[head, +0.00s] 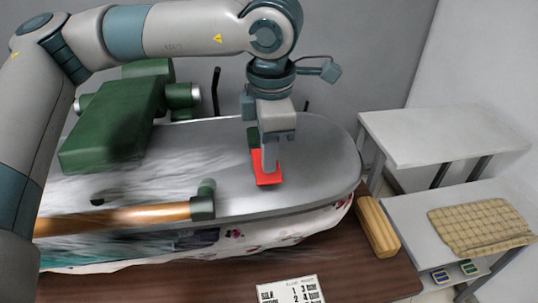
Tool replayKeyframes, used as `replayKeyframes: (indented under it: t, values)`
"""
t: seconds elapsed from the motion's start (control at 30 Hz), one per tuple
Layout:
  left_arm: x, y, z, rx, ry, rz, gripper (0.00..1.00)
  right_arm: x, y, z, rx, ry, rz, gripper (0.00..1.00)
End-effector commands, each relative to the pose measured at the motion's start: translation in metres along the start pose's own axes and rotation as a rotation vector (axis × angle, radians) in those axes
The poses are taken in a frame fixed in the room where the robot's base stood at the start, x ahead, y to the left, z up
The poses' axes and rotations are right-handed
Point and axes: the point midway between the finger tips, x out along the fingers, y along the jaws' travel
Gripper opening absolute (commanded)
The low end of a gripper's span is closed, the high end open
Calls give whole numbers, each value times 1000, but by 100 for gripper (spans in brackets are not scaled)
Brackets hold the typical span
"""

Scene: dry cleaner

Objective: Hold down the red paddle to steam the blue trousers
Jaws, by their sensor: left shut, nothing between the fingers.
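The red paddle (267,178) is a small flat red plate at the right part of the grey pressing board (320,150). My left gripper (270,170) points down from above with its fingers shut and empty. Its fingertips are at the paddle and look to be touching it, covering part of it. A teal-blue patch (195,240) shows under the board's front edge at the lower left; it may be the blue trousers, but I cannot tell. Pale, blurry streaks lie over the left part of the board. My right gripper is out of view.
A green press head (112,125) stands over the board's left side. A copper-coloured bar (120,218) crosses the front left. A wooden block (376,226) and a printed card (290,291) lie on the brown table (350,270). White shelves (440,135) with a checked cloth (480,226) stand at right.

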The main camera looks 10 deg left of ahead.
Motion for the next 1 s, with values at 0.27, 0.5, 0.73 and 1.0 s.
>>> replayKeyframes:
  t: [0.27,0.5,0.73,1.0]
  values:
    - [1,0,0,0,1,-1,0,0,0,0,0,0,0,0]
    - [0,0,0,0,1,-1,0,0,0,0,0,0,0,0]
    - [-6,1,0,0,1,1,0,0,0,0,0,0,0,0]
    - [-15,2,0,-1,0,1,0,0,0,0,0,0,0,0]
